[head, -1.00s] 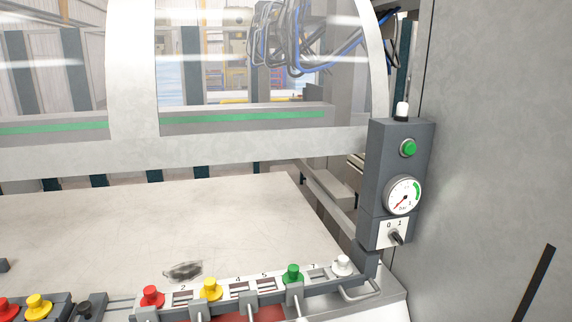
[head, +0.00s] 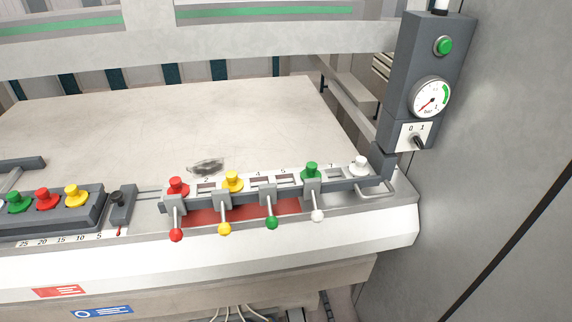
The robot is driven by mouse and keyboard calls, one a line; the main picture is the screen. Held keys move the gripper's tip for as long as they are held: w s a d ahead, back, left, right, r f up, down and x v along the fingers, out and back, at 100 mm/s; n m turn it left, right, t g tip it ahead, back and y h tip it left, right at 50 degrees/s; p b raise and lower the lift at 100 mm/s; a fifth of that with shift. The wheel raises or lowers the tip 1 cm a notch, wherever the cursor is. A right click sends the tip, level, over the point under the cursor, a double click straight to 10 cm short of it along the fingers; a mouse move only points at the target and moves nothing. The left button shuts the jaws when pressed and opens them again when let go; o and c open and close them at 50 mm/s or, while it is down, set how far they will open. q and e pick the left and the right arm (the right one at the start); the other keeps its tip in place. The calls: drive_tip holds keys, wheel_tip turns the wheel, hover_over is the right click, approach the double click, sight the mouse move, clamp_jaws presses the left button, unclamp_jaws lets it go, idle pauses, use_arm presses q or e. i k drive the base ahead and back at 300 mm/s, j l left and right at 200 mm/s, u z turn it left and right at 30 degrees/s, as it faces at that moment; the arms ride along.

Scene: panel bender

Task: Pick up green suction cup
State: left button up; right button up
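A green suction cup (head: 312,170) stands upright on the numbered rail at the machine's front edge, between the yellow cup (head: 232,181) and the white cup (head: 359,165). A second green cup (head: 18,202) sits in the grey holder at the far left, beside a red cup (head: 46,198) and another yellow cup (head: 77,195). A further red cup (head: 178,187) stands at the left end of the rail. Neither of my grippers shows in the head view.
Levers with coloured balls, one of them green (head: 272,223), hang in front of the rail. A grey control box (head: 431,80) with a gauge and green button rises at the right. The pale table (head: 170,125) behind the rail is mostly bare.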

sight(19, 203)
drive_tip(key=l+u, duration=0.15)
drive_tip(key=u, duration=1.65)
